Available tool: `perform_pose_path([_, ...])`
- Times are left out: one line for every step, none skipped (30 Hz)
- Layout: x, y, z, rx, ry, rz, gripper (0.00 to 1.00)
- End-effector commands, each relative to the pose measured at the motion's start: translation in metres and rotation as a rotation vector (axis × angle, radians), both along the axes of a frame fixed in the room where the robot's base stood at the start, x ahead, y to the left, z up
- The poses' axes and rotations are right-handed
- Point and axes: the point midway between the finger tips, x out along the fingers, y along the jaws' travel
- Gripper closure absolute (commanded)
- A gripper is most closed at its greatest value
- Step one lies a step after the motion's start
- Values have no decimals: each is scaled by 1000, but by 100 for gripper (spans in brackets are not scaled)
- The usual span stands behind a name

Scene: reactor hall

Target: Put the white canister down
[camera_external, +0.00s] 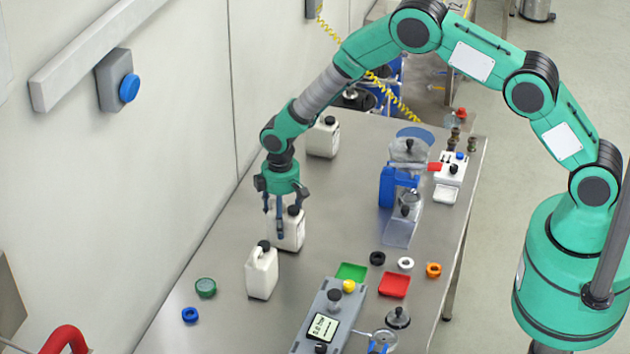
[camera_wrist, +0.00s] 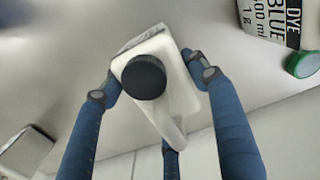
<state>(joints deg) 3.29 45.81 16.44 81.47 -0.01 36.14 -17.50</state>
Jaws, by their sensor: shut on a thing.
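The white canister (camera_external: 289,232) with a black cap stands upright between the fingers of my gripper (camera_external: 277,222), over the steel table. My gripper is shut on it. In the wrist view, the canister (camera_wrist: 170,95) shows from above, with its black cap toward the camera and blue fingers (camera_wrist: 158,85) on its sides. Its base is low, at or close to the table top; I cannot tell whether it touches.
Another white canister (camera_external: 262,273) stands close in front, and one more (camera_external: 322,138) stands behind. A green lid (camera_external: 205,287) and a blue ring (camera_external: 190,314) lie at the left. A grey device (camera_external: 328,318), coloured trays and a blue jug (camera_external: 390,186) occupy the right.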

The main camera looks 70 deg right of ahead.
Motion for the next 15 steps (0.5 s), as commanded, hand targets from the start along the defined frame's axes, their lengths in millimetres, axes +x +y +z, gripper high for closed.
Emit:
perform_pose_path([1, 0, 1, 0, -1, 0, 83])
perform_pose_path([1, 0, 1, 0, -1, 0, 83])
perform_pose_path([1, 0, 1, 0, -1, 0, 83])
perform_pose_path([1, 0, 1, 0, -1, 0, 83])
perform_pose_path([1, 0, 1, 0, -1, 0, 83])
perform_pose_path([1, 0, 1, 0, -1, 0, 83])
perform_pose_path([1, 0, 0, 0, -1, 0, 83])
perform_pose_path([1, 0, 0, 0, -1, 0, 83])
perform_pose_path([1, 0, -1, 0, -1, 0, 83])
perform_pose_path([0, 0, -2, 0, -1, 0, 83])
perform_pose_path([0, 0, -3, 0, -1, 0, 83])
perform_pose_path([0, 0, -3, 0, 0, 0, 37])
perform_pose_path([0, 0, -3, 0, 0, 0, 31])
perform_pose_path([0, 0, -3, 0, 0, 0, 25])
perform_pose_path([0, 0, -3, 0, 0, 0, 22])
